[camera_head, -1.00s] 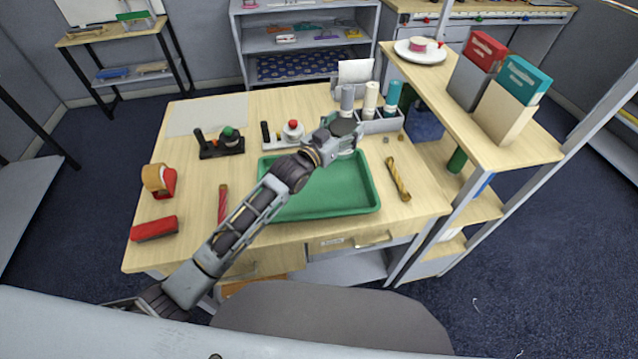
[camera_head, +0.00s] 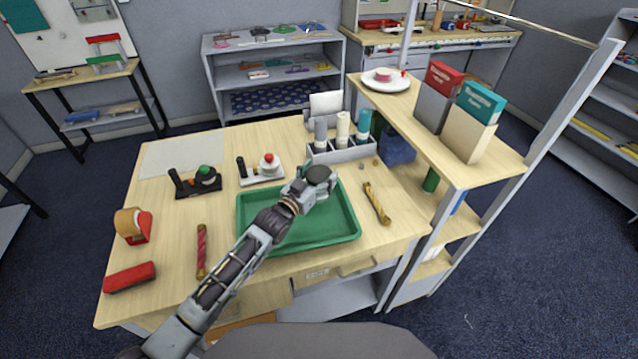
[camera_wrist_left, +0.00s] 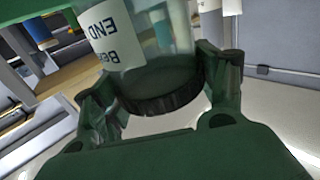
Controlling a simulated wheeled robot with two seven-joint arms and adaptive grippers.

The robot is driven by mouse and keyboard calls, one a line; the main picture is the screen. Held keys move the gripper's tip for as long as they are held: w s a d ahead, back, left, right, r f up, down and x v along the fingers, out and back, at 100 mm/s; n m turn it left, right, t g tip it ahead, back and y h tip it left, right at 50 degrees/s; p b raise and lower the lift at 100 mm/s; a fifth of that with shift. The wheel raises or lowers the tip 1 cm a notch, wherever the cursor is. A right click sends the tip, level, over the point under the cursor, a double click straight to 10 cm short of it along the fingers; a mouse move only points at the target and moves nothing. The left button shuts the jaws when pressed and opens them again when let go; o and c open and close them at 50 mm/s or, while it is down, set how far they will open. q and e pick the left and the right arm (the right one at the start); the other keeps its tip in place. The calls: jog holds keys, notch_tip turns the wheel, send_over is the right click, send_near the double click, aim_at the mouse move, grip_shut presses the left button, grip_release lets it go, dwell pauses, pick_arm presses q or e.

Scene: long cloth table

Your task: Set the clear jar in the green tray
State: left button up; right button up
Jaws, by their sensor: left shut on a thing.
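The green tray (camera_head: 300,232) lies near the front middle of the table. My left gripper (camera_head: 318,184) is above the tray's far right edge. It is shut on the clear jar (camera_wrist_left: 160,55), which has a dark ridged lid and a white label with black letters. In the left wrist view the fingers are on both sides of the lid. In the camera_head view a dark round top, likely the jar's lid (camera_head: 318,174), shows at the gripper; the jar's body is mostly hidden there. My right gripper is not in view.
A grey caddy (camera_head: 345,154) with several bottles stands behind the tray. A yellow twisted bar (camera_head: 376,203) lies right of it, a red one (camera_head: 201,250) left. A tape dispenser (camera_head: 133,226) and red case (camera_head: 130,277) sit at left. A raised shelf (camera_head: 440,130) borders the right.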

pick_arm(q)
jog(key=shift+f, duration=1.8)
jog(key=shift+f, duration=0.1)
jog(key=o, duration=1.3)
jog(key=shift+b+v, duration=0.3)
jog(key=shift+v, duration=3.45)
